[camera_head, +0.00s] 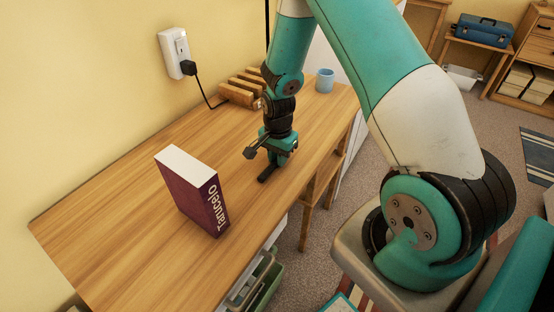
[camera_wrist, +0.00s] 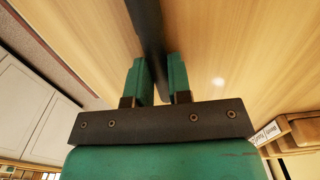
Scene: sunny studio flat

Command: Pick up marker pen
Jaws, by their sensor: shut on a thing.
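The marker pen (camera_wrist: 148,32) is a long dark stick between the two green fingers of my gripper (camera_wrist: 157,78) in the wrist view. The fingers are shut on it, and its far end runs out of the top of that view. In the head view my gripper (camera_head: 279,156) is low over the wooden desk, and the dark end of the marker pen (camera_head: 267,174) sticks out below it towards the front. I cannot tell whether the pen touches the desk.
A purple book (camera_head: 196,196) stands upright on the desk (camera_head: 130,215), left of my gripper. A wooden rack (camera_head: 238,95) and a blue mug (camera_head: 325,80) stand at the back. A black plug and cord hang from the wall socket (camera_head: 174,55). The desk between book and gripper is clear.

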